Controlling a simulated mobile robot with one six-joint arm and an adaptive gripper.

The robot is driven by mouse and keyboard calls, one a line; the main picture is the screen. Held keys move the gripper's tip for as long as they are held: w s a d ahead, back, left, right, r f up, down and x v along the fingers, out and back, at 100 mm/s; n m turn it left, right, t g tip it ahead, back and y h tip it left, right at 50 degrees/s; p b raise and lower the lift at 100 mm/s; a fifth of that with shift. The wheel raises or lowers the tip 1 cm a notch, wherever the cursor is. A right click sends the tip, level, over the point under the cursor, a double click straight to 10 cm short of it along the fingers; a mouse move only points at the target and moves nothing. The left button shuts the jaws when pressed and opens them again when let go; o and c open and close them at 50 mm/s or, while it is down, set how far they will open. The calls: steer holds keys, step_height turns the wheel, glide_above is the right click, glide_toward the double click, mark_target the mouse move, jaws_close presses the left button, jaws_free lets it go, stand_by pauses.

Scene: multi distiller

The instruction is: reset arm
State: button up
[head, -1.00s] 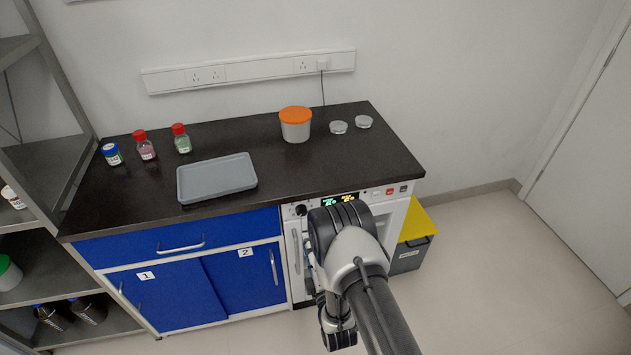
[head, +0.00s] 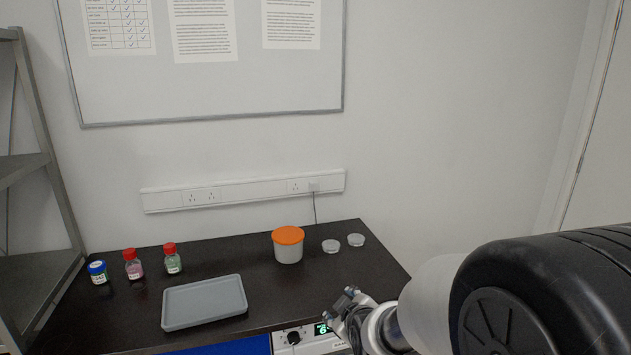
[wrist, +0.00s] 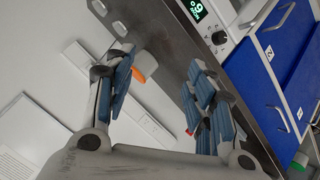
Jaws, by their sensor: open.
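My gripper (wrist: 160,98) is open and empty in the wrist view, its two blue-padded fingers apart. In the head view my gripper (head: 347,312) shows small at the end of my arm, at the front edge of the dark bench (head: 225,262) and above the white appliance. My arm's large dark joint fills the lower right of the head view. In the wrist view the appliance's green display (wrist: 196,9) and the blue drawers (wrist: 262,82) lie beyond the right finger. An orange lid (wrist: 145,63) shows beside the left finger.
On the bench stand a tub with an orange lid (head: 288,245), two clear dishes (head: 343,243), a grey tray (head: 204,303) and three small bottles (head: 133,265). A metal shelf (head: 50,190) stands left. A whiteboard (head: 205,90) hangs on the wall.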

steer(key=s+d+r+m+g, duration=0.2)
steer(key=s+m, duration=0.1)
steer(key=s, duration=0.8)
steer(key=s+d+r+m+g+h, duration=0.1)
steer(key=s+d+r+m+g, duration=0.1)
steer(key=s, duration=0.9)
steer(key=s+d+r+m+g, duration=0.2)
steer(key=s+d+r+m, duration=0.1)
steer(key=s, duration=0.8)
steer(key=shift+d+r+m+h, duration=0.3)
steer(key=shift+d+r+m, duration=0.1)
steer(key=shift+m, duration=0.5)
